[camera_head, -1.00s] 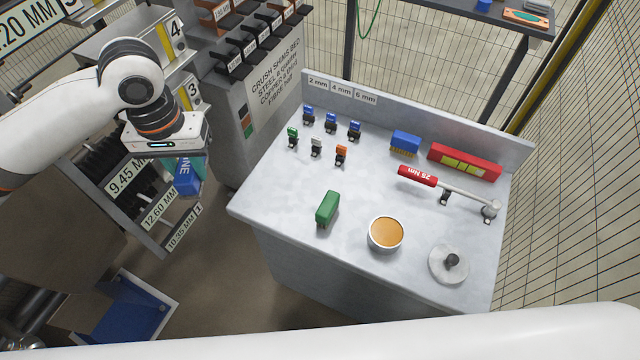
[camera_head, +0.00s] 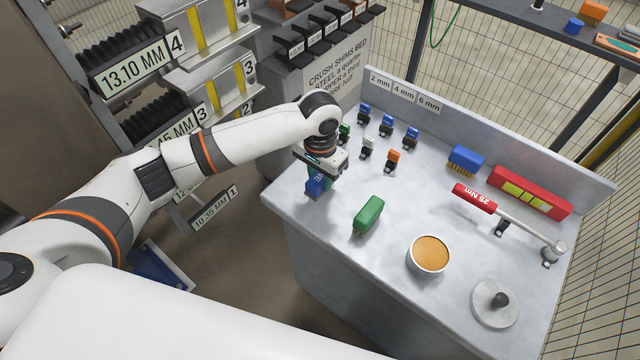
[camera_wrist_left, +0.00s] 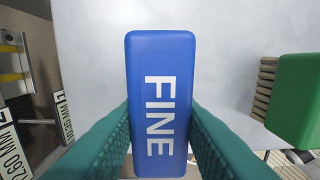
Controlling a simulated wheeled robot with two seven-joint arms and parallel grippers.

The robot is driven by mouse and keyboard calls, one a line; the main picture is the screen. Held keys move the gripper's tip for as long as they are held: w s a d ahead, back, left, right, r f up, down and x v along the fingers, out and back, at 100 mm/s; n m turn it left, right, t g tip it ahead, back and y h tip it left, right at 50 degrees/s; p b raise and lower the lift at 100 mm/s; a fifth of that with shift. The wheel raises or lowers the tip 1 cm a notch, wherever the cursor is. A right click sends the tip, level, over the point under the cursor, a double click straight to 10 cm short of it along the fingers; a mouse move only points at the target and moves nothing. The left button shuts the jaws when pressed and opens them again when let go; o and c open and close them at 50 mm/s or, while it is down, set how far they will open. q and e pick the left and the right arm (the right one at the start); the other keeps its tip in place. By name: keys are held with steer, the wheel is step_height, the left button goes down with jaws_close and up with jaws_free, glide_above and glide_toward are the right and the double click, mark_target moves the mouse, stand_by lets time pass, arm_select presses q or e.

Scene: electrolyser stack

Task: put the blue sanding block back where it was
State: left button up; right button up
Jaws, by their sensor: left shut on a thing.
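The blue sanding block (camera_wrist_left: 160,70), marked FINE, is held between the two green fingers of my left gripper (camera_wrist_left: 160,130) in the left wrist view. In the head view the blue block (camera_head: 316,186) hangs below my left gripper (camera_head: 318,178), over the left edge area of the grey bench (camera_head: 380,260). Whether it touches the bench top cannot be told. A green block (camera_head: 368,215) stands on the bench to the right of it; it also shows at the right of the left wrist view (camera_wrist_left: 300,95). My right gripper is not in view.
Several small coloured clips stand behind the gripper.

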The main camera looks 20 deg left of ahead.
mark_target(320, 186)
arm_select(q)
steer(key=shift+f, duration=1.55)
steer(key=o, duration=0.9)
steer(key=shift+f, duration=0.15)
steer(key=shift+o, duration=0.2)
step_height(320, 186, up, 12)
steer(key=shift+r, duration=0.2)
